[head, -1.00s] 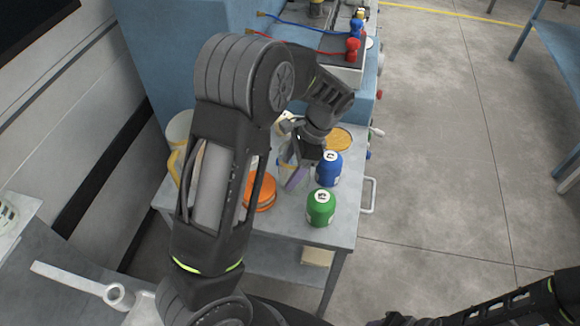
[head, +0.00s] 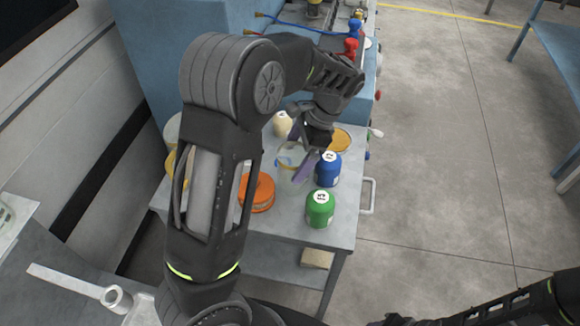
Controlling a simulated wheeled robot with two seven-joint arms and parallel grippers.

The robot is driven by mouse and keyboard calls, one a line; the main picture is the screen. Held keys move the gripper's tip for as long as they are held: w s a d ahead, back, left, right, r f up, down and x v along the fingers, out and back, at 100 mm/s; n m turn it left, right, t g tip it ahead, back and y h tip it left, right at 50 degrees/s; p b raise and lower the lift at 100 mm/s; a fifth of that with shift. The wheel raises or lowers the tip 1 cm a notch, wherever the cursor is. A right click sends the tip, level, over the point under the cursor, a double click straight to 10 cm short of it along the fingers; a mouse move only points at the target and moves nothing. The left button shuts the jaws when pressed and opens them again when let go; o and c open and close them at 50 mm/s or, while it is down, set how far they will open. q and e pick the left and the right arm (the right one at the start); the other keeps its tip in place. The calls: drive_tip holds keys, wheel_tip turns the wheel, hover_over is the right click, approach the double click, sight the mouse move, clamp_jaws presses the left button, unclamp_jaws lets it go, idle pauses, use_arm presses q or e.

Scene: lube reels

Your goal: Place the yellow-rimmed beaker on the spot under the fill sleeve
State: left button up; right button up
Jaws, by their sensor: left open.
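A clear beaker with a yellowish rim (head: 286,158) stands on the grey cart top, partly hidden by my left gripper. My left gripper (head: 298,164) points down at the beaker with its fingers apart. One purple-tipped finger is on the beaker's right side; whether it touches the glass I cannot tell. Behind the arm, red (head: 351,48) and blue (head: 354,27) fittings with hoses sit on the blue machine. I cannot make out the fill sleeve or the spot under it. Of my right arm, only a part shows at the bottom right corner; its gripper is not clearly visible.
A blue jar (head: 328,170) and a green jar (head: 320,209) stand close right of the beaker. An orange reel-like tin (head: 258,194) is at front left, a cream bottle (head: 282,124) and an amber disc (head: 341,139) behind. A yellow-handled container (head: 172,160) is partly hidden by my arm.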

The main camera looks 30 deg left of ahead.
use_arm(q)
drive_tip(key=p+v, duration=0.1)
drive_tip(key=v, duration=0.6)
drive_tip(key=shift+r, duration=0.25)
drive_tip(key=shift+w+d, duration=0.1)
drive_tip(key=shift+f, duration=0.1)
